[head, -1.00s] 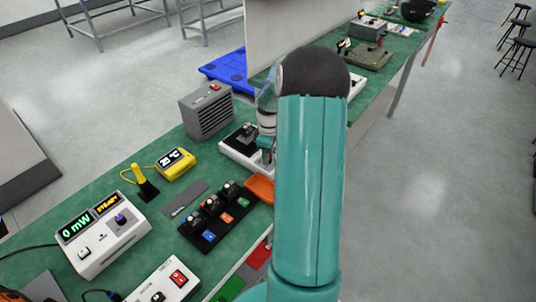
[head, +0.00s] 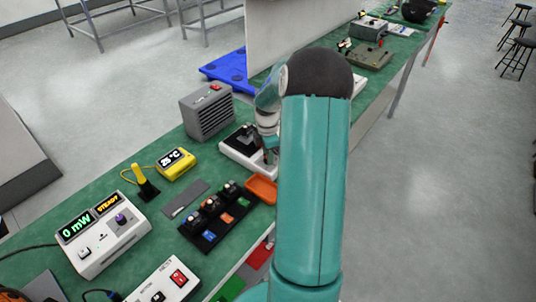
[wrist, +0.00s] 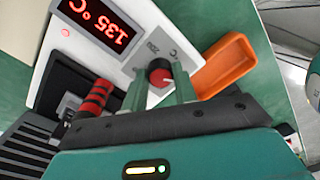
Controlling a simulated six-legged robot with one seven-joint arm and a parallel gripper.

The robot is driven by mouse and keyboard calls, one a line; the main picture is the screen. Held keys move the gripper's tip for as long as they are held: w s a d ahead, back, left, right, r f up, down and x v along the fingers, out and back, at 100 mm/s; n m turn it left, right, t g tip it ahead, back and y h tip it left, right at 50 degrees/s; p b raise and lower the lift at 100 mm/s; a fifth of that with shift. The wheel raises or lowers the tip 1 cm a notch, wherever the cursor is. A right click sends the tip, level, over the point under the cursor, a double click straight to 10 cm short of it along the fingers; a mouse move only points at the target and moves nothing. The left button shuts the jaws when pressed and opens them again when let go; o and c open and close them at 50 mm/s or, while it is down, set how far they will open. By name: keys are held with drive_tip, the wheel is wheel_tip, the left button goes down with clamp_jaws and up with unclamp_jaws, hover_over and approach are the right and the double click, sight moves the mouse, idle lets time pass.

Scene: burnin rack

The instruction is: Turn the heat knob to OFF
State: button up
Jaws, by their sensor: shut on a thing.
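The heat knob (wrist: 160,74) is red with a pale pointer mark, on a white hot plate unit (wrist: 140,20) in the wrist view. Its display (wrist: 98,22) reads 135 °C in red, upside down in this view. My gripper (wrist: 160,88) has its two green fingers on either side of the knob, shut on it. Small dial markings show around the knob but are too small to read surely. In the head view the white unit (head: 235,152) is partly hidden by my arm, and the knob cannot be made out there.
An orange tray (wrist: 226,66) lies right beside the unit. A red-and-black handled tool (wrist: 96,100) lies left of the fingers. A grey fan heater (head: 207,110), a yellow 25 °C meter (head: 176,163) and a white power meter (head: 105,238) stand on the green bench.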

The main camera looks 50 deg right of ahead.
idle(0.4)
drive_tip(key=o, duration=1)
drive_tip(key=r, duration=1.3)
drive_tip(key=shift+w+d+r, duration=0.15)
drive_tip(key=shift+w+r, duration=0.15)
drive_tip(key=shift+r, duration=0.1)
